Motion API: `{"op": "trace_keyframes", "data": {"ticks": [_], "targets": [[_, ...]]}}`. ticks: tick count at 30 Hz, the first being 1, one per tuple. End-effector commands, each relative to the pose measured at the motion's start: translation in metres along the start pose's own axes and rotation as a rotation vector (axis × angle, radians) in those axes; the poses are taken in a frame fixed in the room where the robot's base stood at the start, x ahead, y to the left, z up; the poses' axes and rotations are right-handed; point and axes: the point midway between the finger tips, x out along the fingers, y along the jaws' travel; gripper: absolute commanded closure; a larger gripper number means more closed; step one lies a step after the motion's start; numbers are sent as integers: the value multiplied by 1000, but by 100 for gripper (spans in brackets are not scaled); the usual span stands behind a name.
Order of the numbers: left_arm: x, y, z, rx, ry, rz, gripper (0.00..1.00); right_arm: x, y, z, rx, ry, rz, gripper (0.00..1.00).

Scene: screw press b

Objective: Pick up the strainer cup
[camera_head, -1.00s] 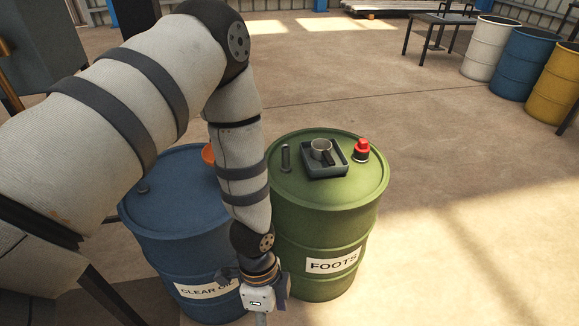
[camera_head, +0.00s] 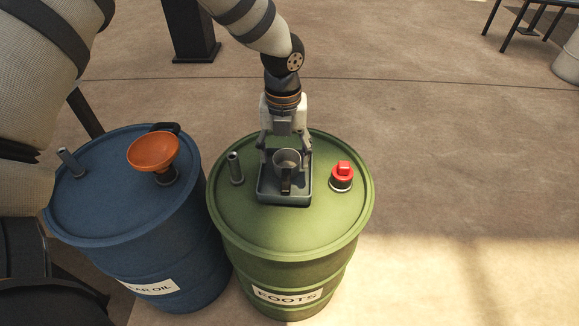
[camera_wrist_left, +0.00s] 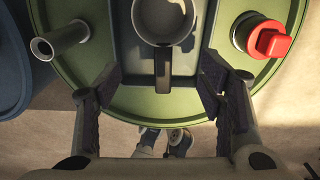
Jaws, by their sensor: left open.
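The strainer cup (camera_head: 286,160) is a grey metal cup with a dark handle. It stands upright in a dark square tray (camera_head: 270,196) on top of the green barrel. It also shows in the left wrist view (camera_wrist_left: 165,20), with its handle pointing down the picture. My left gripper (camera_head: 285,152) is open and empty over the tray, fingers pointing down, one to each side of the cup in the head view. In the left wrist view the fingers (camera_wrist_left: 160,80) flank the handle with a gap on both sides. My right gripper is not in view.
On the green barrel (camera_head: 290,235), a grey pipe stub (camera_head: 236,168) stands left of the tray and a red cap (camera_head: 342,176) right of it. A blue barrel (camera_head: 105,215) with an orange funnel (camera_head: 153,151) stands at the left.

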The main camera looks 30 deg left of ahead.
Motion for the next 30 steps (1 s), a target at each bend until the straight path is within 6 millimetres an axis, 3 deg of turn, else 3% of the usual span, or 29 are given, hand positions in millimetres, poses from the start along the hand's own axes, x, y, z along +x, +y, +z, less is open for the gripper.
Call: {"op": "trace_keyframes", "data": {"ticks": [10,18,27,30], "targets": [[58,-1,-1,0,1,1,38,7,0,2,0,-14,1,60],[62,-2,0,0,-3,-3,38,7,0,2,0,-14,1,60],[62,-2,0,0,-2,-2,100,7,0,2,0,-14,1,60],[62,-2,0,0,-2,-2,100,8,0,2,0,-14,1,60]]}}
